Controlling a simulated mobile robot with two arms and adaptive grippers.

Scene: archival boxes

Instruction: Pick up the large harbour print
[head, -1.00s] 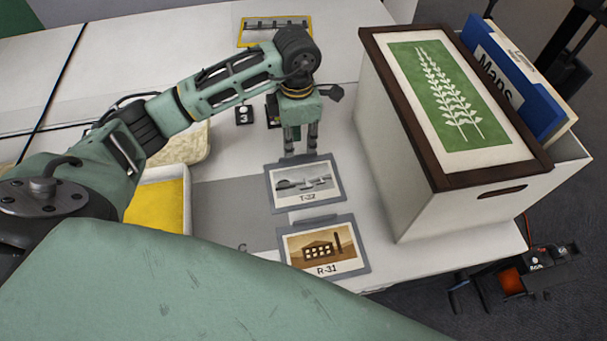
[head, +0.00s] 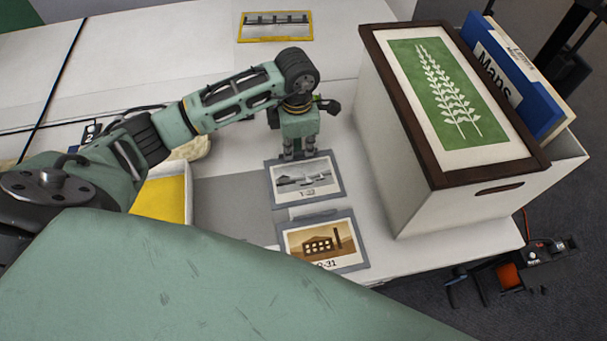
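A grey-bordered print of boats on water (head: 306,181) lies flat on the white table, with a caption too blurred to read surely. My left gripper (head: 299,155) points down at the print's far edge. Its two fingers are apart with a gap between them, and I see nothing held. Whether the tips touch the print's edge is unclear. My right gripper is not in view.
A brown building print (head: 322,243) lies just in front. A yellow-framed print (head: 275,26) lies at the back. A yellow-bottomed tray (head: 160,200) stands left. A large white box (head: 425,190) with a dark-framed plant picture and blue Maps folder (head: 515,85) stands close on the right.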

